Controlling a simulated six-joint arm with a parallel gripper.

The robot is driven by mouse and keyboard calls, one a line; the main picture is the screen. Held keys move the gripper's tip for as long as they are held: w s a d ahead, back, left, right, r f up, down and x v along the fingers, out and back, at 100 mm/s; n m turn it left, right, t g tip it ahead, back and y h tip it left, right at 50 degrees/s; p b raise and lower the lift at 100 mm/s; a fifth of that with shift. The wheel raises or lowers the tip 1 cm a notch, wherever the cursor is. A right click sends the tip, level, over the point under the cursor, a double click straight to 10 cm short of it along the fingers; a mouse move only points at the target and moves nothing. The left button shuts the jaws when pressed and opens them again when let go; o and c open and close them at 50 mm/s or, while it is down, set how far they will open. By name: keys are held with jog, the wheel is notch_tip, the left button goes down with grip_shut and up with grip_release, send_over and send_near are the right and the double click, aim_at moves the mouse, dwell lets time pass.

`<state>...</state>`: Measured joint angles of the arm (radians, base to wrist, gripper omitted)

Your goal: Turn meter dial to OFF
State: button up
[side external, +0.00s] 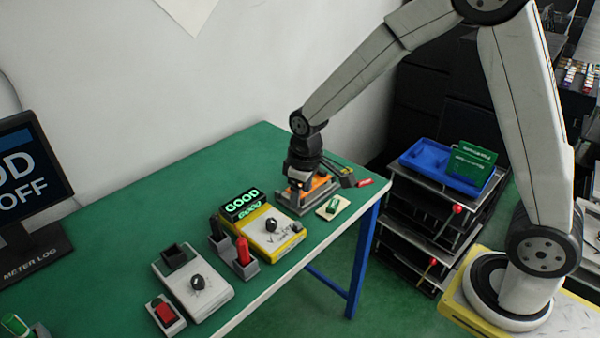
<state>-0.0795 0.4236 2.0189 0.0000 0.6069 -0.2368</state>
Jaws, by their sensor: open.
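The yellow meter (283,244) stands near the table's front edge, with a lit green display reading GOOD (241,205). Its black round dial (272,225) is on the top face; its pointing direction is too small to read. My gripper (298,188) points down behind and right of the meter, over a grey fixture with an orange part (319,188). It is apart from the dial. The fingers are open but hard to make out against the fixture, and I cannot tell whether they touch it.
Red and black probes stand in a grey holder (246,268) left of the meter. A grey box with a black knob (217,293) and a red button (165,312) are further left. A small green switch (333,206) sits right. A monitor (28,180) shows partial text ending in OFF.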

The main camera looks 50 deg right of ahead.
aim_at(272, 221)
jog(key=w+a+f, duration=0.1)
jog(key=w, duration=0.1)
jog(key=w+a+f+n, duration=0.1)
jog(key=w, duration=0.1)
jog(key=w+a+f+n+g, duration=0.1)
jog(key=w, duration=0.2)
jog(key=shift+f, duration=0.25)
jog(key=shift+f, duration=0.15)
jog(key=shift+f, duration=3.7)
grip_shut()
